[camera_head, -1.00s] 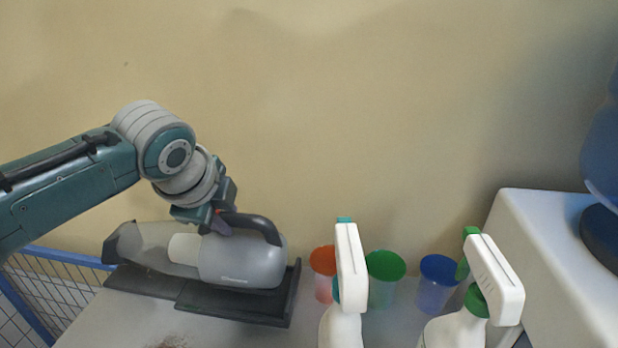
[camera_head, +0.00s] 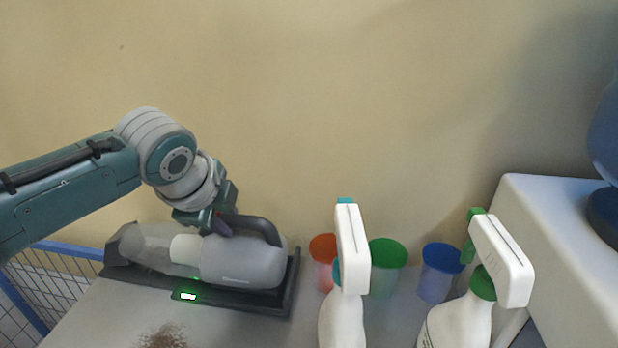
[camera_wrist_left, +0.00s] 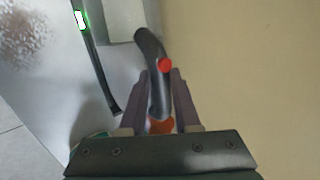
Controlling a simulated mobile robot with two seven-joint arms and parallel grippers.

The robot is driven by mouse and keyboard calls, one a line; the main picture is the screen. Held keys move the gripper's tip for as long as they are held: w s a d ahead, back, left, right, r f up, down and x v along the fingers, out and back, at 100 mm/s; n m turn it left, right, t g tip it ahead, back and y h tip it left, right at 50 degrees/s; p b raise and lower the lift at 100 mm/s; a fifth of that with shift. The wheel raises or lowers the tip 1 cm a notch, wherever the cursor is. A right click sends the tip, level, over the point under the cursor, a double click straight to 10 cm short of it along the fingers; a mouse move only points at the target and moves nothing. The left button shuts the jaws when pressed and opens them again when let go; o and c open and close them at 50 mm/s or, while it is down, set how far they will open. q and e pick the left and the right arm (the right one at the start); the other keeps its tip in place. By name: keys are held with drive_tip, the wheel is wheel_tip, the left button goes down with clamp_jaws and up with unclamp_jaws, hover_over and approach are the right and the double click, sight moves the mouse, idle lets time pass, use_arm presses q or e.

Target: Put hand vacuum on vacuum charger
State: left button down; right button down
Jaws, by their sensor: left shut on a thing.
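The hand vacuum (camera_head: 245,266) is grey with a clear nose and a dark looped handle. It lies on the black vacuum charger (camera_head: 285,296), its nose to the left. A green-lit indicator (camera_head: 188,296) glows on the charger's front edge; it also shows in the left wrist view (camera_wrist_left: 80,19). My left gripper (camera_head: 217,226) is shut on the vacuum's handle from above. In the left wrist view, the fingers (camera_wrist_left: 160,100) flank the dark handle (camera_wrist_left: 151,55). My right gripper is not in view.
Two white spray bottles (camera_head: 343,312) (camera_head: 458,325) stand to the right, in front of red (camera_head: 323,262), green (camera_head: 387,265) and blue (camera_head: 438,272) cups. A white appliance (camera_head: 560,240) stands far right. A blue wire basket (camera_head: 30,290) is at left. A brown smudge (camera_head: 163,338) marks the surface.

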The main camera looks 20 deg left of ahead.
use_arm(q)
drive_tip(key=shift+w+f, duration=0.1)
drive_tip(key=shift+f, duration=0.05)
drive_tip(key=c, duration=0.9)
unclamp_jaws()
drive_tip(key=o, duration=0.4)
drive_tip(key=shift+c, duration=0.2)
drive_tip(key=shift+f, duration=0.15)
drive_tip(key=p+v, duration=0.2)
drive_tip(key=v, duration=0.7)
drive_tip(key=s+d+n+g+h+p, duration=0.1)
drive_tip(key=s+d+n, duration=0.3)
drive_tip(key=s+n, duration=0.5)
drive_tip(key=s+d+n+g+h+p, duration=0.15)
drive_tip(key=s+d+n, duration=0.3)
drive_tip(key=s, duration=0.95)
wheel_tip(320, 180, up, 33)
drive_tip(key=p, duration=3.2)
drive_tip(key=shift+w, duration=0.25)
